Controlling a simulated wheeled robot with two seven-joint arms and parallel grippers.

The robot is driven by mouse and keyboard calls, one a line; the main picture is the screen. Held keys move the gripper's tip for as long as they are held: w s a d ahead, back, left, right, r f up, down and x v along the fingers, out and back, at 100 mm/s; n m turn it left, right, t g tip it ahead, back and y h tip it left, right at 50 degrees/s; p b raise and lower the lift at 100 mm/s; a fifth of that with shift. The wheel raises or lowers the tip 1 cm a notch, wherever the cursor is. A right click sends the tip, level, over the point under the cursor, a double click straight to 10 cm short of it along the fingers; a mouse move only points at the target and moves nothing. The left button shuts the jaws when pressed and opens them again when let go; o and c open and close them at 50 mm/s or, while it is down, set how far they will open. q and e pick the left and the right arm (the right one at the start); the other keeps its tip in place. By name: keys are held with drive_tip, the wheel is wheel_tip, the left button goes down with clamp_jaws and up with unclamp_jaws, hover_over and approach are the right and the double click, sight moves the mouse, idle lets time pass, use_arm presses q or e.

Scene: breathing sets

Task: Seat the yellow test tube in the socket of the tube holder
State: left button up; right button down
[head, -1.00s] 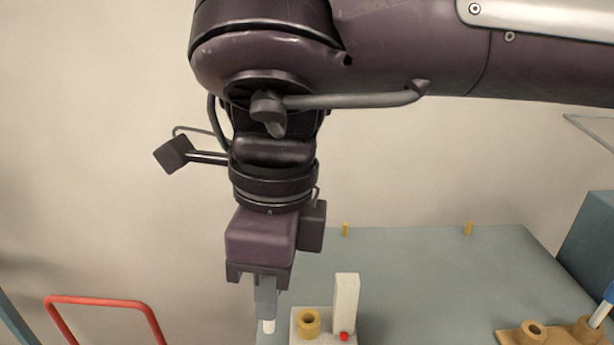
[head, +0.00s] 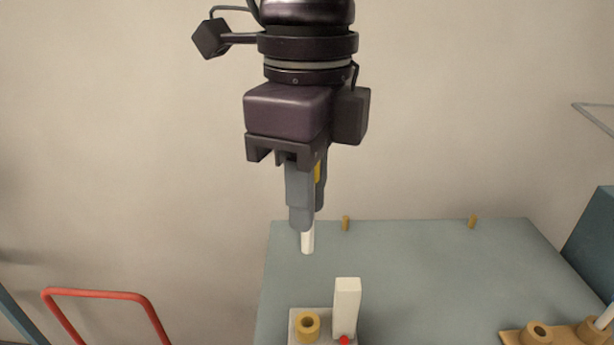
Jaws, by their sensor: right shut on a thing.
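My right gripper (head: 304,210) points down in the upper middle, shut on the yellow test tube. A yellow patch of the tube shows between the grey fingers, and its white lower end (head: 308,240) sticks out below, roughly upright. The tube holder (head: 298,339) is at the bottom edge of the view, with a tan ring socket (head: 307,325), a white upright block (head: 346,306) and a red button (head: 344,340). The socket looks empty. The tube's tip is apart from the holder and appears above it in the picture. My left gripper is not in view.
The grey-blue table (head: 430,265) is mostly clear, with two small pegs (head: 346,223) at its far edge. A tan rack (head: 514,337) with ring sockets, one holding a white tube (head: 605,316), is at lower right. A red rail (head: 98,294) stands at left.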

sight(307, 250)
wheel_tip(307, 250, down, 2)
drive_tip(key=shift+s+f+b, duration=0.1)
drive_tip(key=shift+b, duration=0.45)
drive_tip(key=shift+f+b, duration=0.65)
drive_tip(key=shift+f, duration=0.75)
drive_tip(key=shift+p, duration=0.5)
drive_tip(key=shift+p, duration=0.55)
